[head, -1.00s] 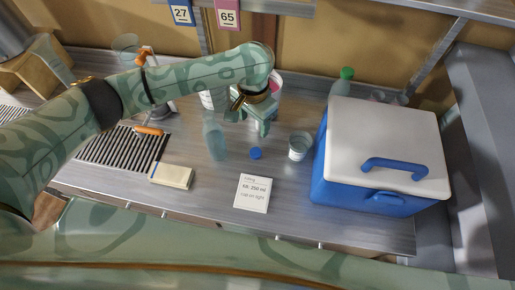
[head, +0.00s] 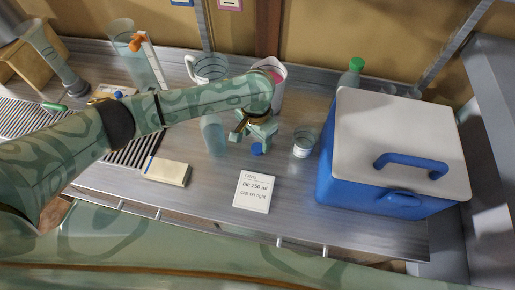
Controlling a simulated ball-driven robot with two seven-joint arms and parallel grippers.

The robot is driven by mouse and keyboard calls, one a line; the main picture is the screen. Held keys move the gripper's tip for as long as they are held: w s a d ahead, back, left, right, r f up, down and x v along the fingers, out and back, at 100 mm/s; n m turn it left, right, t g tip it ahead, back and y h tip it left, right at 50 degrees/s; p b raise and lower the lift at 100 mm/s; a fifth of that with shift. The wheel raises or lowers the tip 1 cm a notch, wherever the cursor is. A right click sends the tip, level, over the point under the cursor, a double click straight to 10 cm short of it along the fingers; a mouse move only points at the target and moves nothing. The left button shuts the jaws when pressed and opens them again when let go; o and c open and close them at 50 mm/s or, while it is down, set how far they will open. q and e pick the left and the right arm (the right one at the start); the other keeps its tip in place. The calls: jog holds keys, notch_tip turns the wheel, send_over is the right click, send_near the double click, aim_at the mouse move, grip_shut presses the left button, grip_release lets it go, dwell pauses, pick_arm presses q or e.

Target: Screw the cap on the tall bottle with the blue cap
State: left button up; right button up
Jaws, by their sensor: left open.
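A tall clear bluish bottle (head: 214,138) stands uncapped on the metal counter; its top is partly hidden by my left arm. The blue cap (head: 257,149) lies on the counter to the right of the bottle. My left gripper (head: 250,136) is open and empty, pointing down just above and behind the cap, with its fingers close to it. I cannot tell whether a finger touches the cap. My right gripper is not in view.
A small clear cup (head: 303,146) stands right of the cap, beside a blue cooler (head: 370,190) with a white lid. A printed card (head: 254,192) and a pale block (head: 167,172) lie in front. A jug (head: 207,66) and a white tub (head: 280,88) stand behind my arm.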

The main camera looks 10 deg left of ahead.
aim_at(257, 147)
pick_arm(q)
jog(key=f+b, duration=0.2)
jog(key=f, duration=0.1)
jog(key=f+b, duration=0.1)
jog(key=f, duration=0.1)
jog(key=shift+w+d+f, duration=0.1)
jog(key=shift+w+f, duration=0.1)
jog(key=shift+w, duration=0.1)
jog(key=shift+r, duration=0.1)
jog(key=c, duration=1)
